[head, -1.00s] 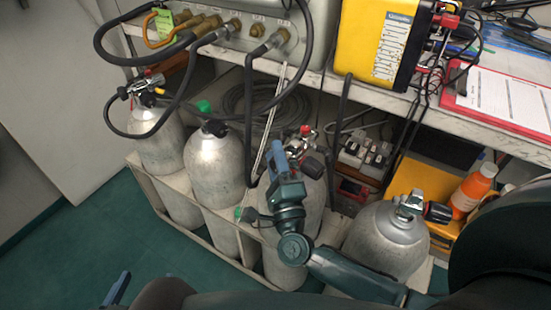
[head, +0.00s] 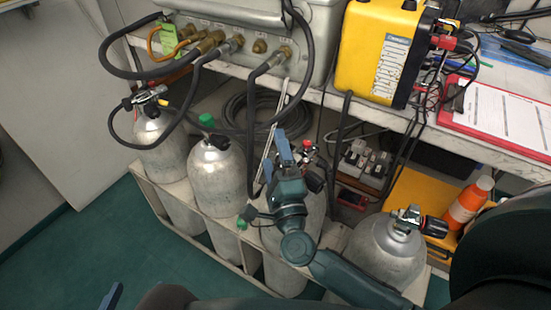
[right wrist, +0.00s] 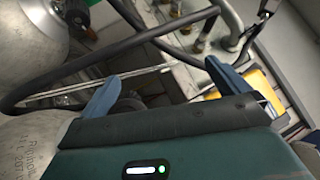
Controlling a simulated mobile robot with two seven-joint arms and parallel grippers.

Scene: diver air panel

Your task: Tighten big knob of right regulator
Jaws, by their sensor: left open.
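A metal regulator with a red part and a dark knob (head: 317,178) sits on the third cylinder (head: 312,225), partly hidden behind my right gripper. Another regulator (head: 407,220), metal with a black knob (head: 434,229), sits on the far-right cylinder (head: 380,258). My right gripper (head: 283,150) is over the third cylinder, just left of its regulator. In the right wrist view its two blue fingers (right wrist: 178,88) are apart, with a hose and metal rods beyond; I see nothing gripped. My left gripper (head: 112,297) shows only a blue fingertip at the bottom left, away from the cylinders.
Black hoses run from the grey panel (head: 240,18) past the cylinders and my right gripper. A third regulator (head: 148,97) is on the left cylinder (head: 160,140). A yellow box (head: 378,50) and red clipboard (head: 503,118) lie on the bench. An orange bottle (head: 466,203) stands at right.

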